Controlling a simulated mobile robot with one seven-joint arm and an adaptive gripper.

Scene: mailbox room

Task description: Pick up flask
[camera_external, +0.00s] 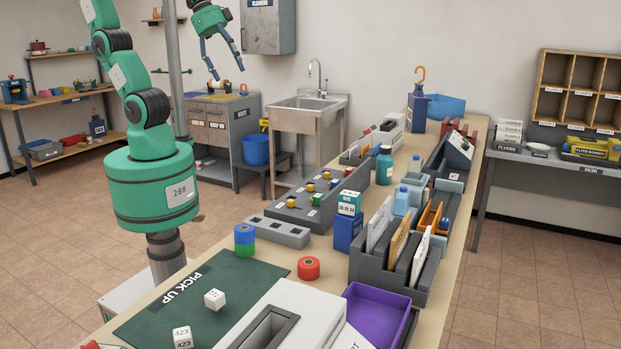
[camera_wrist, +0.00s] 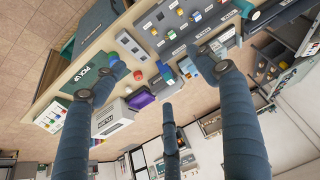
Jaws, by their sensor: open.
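A teal bottle with a dark cap (camera_external: 384,165), the likeliest flask, stands upright on the long workbench (camera_external: 452,262), right of the dark control panel. A smaller light-blue bottle (camera_external: 414,164) stands just to its right. I cannot tell for sure which is the flask, nor pick it out surely in the wrist view. My gripper (camera_external: 228,72) is raised at the upper left of the external view, far from both bottles, with its fingers spread and empty. In the wrist view my gripper (camera_wrist: 158,72) has its dark fingers wide apart, with nothing between them.
Around the bottles are the panel with coloured knobs (camera_external: 318,197), grey slotted organizers with upright cards (camera_external: 412,270) and a teal-and-blue box stack (camera_external: 348,222). A purple tray (camera_external: 379,305) and green pick-up mat (camera_external: 185,312) lie nearer. A sink (camera_external: 308,103) stands behind.

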